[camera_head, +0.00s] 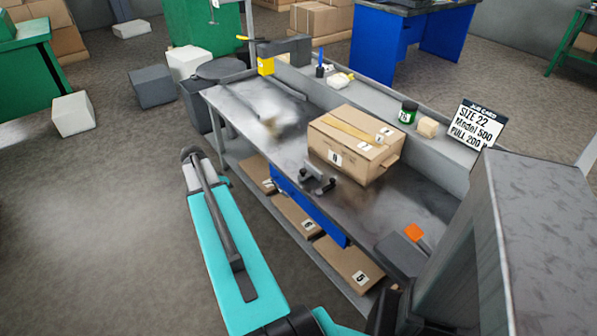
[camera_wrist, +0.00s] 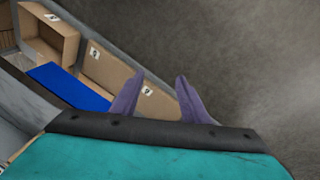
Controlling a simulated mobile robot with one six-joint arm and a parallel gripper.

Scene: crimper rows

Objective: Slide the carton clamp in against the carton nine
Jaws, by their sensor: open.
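A brown carton (camera_head: 341,158) with yellow tape on top stands on the metal workbench in the head view. Its front label is too small to read surely. A small dark grey device with knobs (camera_head: 318,180), which looks like the carton clamp, sits on the bench at the carton's near side. A small gap or contact between them cannot be told. My gripper (camera_wrist: 160,76) shows in the wrist view as two purple fingers, apart and empty. It points at the floor beside the lower-shelf cartons, away from the clamp. I cannot make out the gripper in the head view.
Labelled cartons (camera_head: 347,262) stand on the shelf under the bench, beside a blue panel (camera_head: 308,203). A sign (camera_head: 480,123), green can (camera_head: 408,113) and yellow device (camera_head: 266,65) stand along the bench's rear. The bench surface left of the carton is mostly clear.

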